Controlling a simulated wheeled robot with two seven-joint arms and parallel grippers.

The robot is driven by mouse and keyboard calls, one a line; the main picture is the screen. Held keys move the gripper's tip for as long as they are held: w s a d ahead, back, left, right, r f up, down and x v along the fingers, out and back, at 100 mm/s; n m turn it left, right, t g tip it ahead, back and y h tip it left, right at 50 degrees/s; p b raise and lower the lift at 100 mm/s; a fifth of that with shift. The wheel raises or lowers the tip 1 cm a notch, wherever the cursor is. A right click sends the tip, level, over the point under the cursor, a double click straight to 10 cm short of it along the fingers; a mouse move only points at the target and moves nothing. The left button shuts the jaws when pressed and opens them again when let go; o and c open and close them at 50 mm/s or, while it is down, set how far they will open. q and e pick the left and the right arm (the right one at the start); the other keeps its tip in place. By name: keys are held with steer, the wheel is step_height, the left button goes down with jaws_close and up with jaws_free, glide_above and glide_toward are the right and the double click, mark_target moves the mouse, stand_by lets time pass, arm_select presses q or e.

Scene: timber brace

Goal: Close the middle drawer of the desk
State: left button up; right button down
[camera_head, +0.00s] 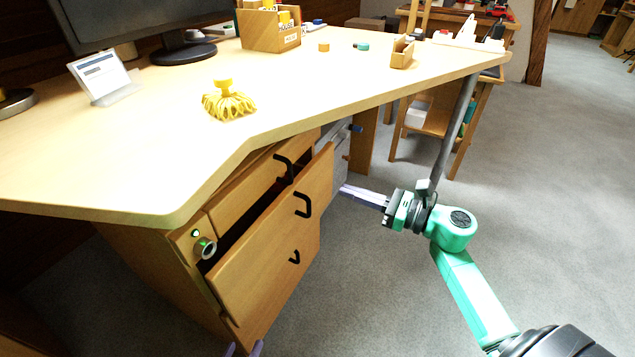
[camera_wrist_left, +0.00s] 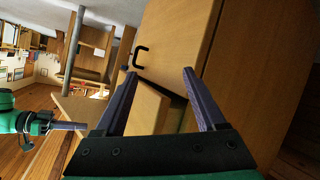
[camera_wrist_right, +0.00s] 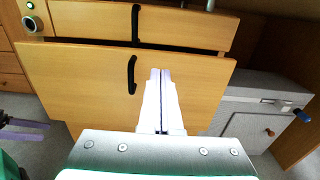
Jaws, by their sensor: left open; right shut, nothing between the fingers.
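The desk's middle drawer (camera_head: 262,243) is wooden with a black handle (camera_head: 302,205). It stands pulled out, with a dark gap above its front, below the top drawer (camera_head: 250,190). My right gripper (camera_head: 343,190) is shut and empty, to the right of the drawer front. In the right wrist view its closed fingers (camera_wrist_right: 160,74) are in front of the middle drawer's face (camera_wrist_right: 85,82), right of the handle; I cannot tell whether they touch. My left gripper (camera_head: 243,349) shows only fingertips at the bottom edge. In the left wrist view its fingers (camera_wrist_left: 158,72) are spread, with wooden drawer fronts beyond.
A lock (camera_head: 206,248) with a green light sits left of the drawers. The desktop (camera_head: 150,165) overhangs them and carries a monitor, a yellow object (camera_head: 229,102) and a wooden organizer (camera_head: 268,30). A metal leg (camera_head: 457,125) stands behind my right gripper. Floor on the right is clear.

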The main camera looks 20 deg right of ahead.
mark_target(305, 177)
steer(key=x, duration=0.8)
steer(key=shift+w+a+b, duration=0.25)
steer(key=shift+w+b, duration=0.05)
steer(key=shift+b, duration=0.1)
